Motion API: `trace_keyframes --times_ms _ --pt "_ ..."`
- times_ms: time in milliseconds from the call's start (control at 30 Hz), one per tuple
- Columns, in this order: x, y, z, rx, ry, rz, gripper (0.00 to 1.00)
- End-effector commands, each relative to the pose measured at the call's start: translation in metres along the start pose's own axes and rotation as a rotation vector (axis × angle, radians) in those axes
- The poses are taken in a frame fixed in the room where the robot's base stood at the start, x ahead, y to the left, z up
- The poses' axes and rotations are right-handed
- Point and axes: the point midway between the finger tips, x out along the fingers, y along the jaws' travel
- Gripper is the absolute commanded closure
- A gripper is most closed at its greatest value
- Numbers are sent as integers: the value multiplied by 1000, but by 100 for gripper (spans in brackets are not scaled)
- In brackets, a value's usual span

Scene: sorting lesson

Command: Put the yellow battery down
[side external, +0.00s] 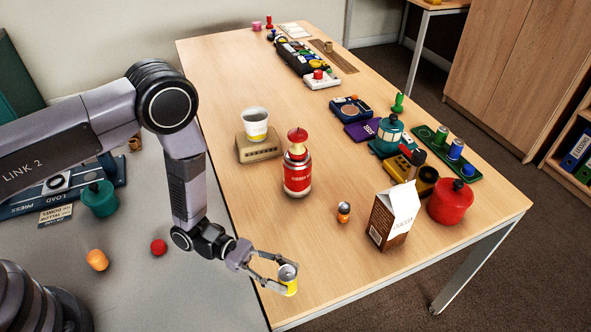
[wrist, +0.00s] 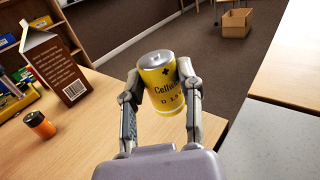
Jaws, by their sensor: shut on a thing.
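The yellow battery (wrist: 163,88) has a silver top and stands between my fingers in the wrist view. My gripper (wrist: 160,92) is shut on it from both sides. In the side external view the yellow battery (side external: 290,286) is in my gripper (side external: 287,275) by the near left edge of the wooden table (side external: 345,262). I cannot tell whether its base touches the tabletop.
A small orange and dark battery (side external: 344,212) stands on the table, with a cocoa carton (side external: 394,218) and a red pot (side external: 450,202) to its right. A red canister (side external: 297,176) stands farther back. The tabletop around the battery is clear.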

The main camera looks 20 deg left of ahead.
Motion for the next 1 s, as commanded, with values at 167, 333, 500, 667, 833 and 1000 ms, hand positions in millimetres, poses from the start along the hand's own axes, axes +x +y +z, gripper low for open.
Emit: trace_keyframes --times_ms 167,333,500,667,833,1000 --pt "3 2 -26 -1 0 -1 100" --pt "3 2 -35 1 -1 -1 100" --pt "2 2 -34 1 0 -1 100" --pt "2 2 -38 0 0 -1 100" --pt "2 2 -39 0 1 -1 46" --pt "2 2 -38 0 1 -1 40"
